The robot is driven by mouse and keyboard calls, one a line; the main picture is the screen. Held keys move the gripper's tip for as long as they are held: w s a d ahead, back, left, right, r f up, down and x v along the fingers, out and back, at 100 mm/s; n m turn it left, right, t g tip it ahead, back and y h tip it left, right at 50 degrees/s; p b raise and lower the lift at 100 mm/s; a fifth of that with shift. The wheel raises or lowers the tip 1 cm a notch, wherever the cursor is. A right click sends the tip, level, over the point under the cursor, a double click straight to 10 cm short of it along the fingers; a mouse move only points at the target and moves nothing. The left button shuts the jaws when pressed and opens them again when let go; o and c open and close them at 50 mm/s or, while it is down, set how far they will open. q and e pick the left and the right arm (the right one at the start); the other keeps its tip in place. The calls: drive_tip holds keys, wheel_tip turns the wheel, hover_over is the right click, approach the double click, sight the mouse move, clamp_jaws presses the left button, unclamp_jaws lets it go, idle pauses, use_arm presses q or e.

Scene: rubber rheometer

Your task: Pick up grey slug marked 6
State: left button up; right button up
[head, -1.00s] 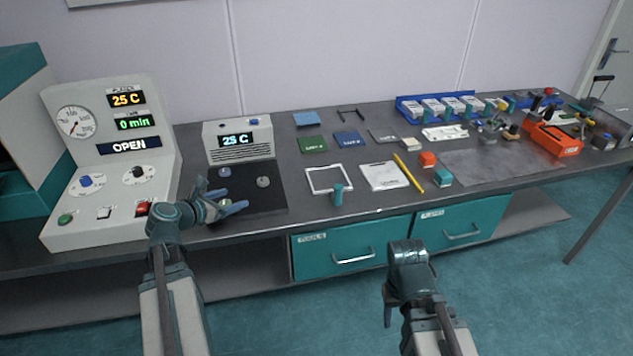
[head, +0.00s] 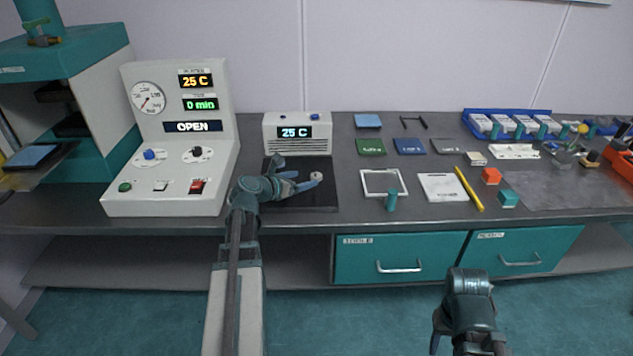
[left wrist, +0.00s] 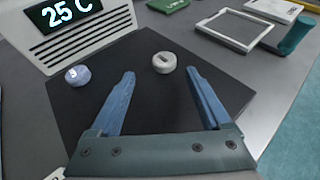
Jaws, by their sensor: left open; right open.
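A pale grey slug (left wrist: 164,62) lies on the dark mat (left wrist: 150,42); its mark is too small to read surely. In the left wrist view it sits just beyond my left fingertips, in line with the gap between them. It also shows by the fingertips in the head view (head: 316,176). A bluish slug (left wrist: 77,75) with a white mark like a 9 or 3 lies left of the fingers. My left gripper (head: 300,170) is open and empty, low over the mat. My right gripper (head: 438,338) is open, in front of the bench, away from the slugs.
A white heater box reading 25 C (head: 297,134) stands behind the mat. The press control panel (head: 170,170) is to the left. A white frame (head: 384,170) and a teal cylinder (head: 391,201) are to the right of the mat.

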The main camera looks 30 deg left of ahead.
sight(316, 175)
use_arm(q)
drive_tip(key=shift+w, duration=0.1)
drive_tip(key=x, duration=0.1)
drive_tip(key=b+x, duration=0.1)
drive_tip(key=x, duration=0.3)
drive_tip(key=shift+d+r+b, duration=0.15)
drive_tip(key=shift+d+b, duration=0.2)
drive_tip(key=shift+d, duration=0.05)
drive_tip(key=shift+c, duration=0.3)
clamp_jaws()
drive_tip(key=shift+r, duration=0.15)
